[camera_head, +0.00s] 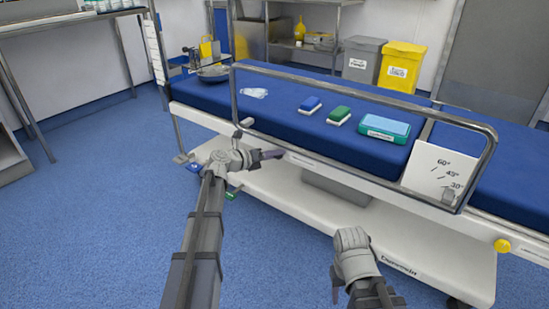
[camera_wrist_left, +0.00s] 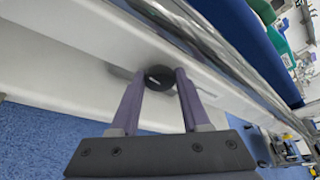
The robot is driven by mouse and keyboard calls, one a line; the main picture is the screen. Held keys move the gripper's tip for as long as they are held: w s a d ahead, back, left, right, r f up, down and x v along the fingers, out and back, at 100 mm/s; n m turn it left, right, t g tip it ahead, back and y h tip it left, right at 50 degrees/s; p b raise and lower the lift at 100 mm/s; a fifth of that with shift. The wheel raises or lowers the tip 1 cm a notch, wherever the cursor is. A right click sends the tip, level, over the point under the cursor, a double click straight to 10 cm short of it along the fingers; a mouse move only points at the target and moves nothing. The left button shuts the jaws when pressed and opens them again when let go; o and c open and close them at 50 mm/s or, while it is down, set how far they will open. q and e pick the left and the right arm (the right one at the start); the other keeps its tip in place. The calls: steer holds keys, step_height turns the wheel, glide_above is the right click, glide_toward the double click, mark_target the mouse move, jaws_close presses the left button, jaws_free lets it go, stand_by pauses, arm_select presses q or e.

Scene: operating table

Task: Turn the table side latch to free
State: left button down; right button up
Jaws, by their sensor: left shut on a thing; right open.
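The side latch shows in the left wrist view as a round black knob (camera_wrist_left: 158,76) on the white side rail of the operating table (camera_head: 330,165). The two purple fingers of my left gripper (camera_wrist_left: 160,80) stand on either side of the knob and are shut on it. In the head view my left gripper (camera_head: 270,155) is at the table's near side, below the metal guard rail (camera_head: 345,88), and the knob is hidden there. My right gripper (camera_head: 336,288) is open and empty, low in front of the table; only part of it shows.
On the blue mattress lie a blue block (camera_head: 310,105), a green block (camera_head: 339,115) and a teal box (camera_head: 368,128). A white angle plate (camera_head: 437,170) and a yellow knob (camera_head: 502,245) are at the right.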

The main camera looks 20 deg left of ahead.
arm_select(q)
steer(key=shift+f+n+h+b, duration=0.15)
steer(key=shift+n+h+b, duration=0.2)
steer(key=shift+n+h, duration=0.25)
stand_by(0.3)
steer(key=shift+c, duration=1.9)
jaws_free()
steer(key=shift+a, duration=0.1)
steer(key=p+v, duration=0.1)
steer(key=v, duration=0.6)
steer(key=shift+s+a+p, duration=0.15)
steer(key=shift+s+p, duration=0.2)
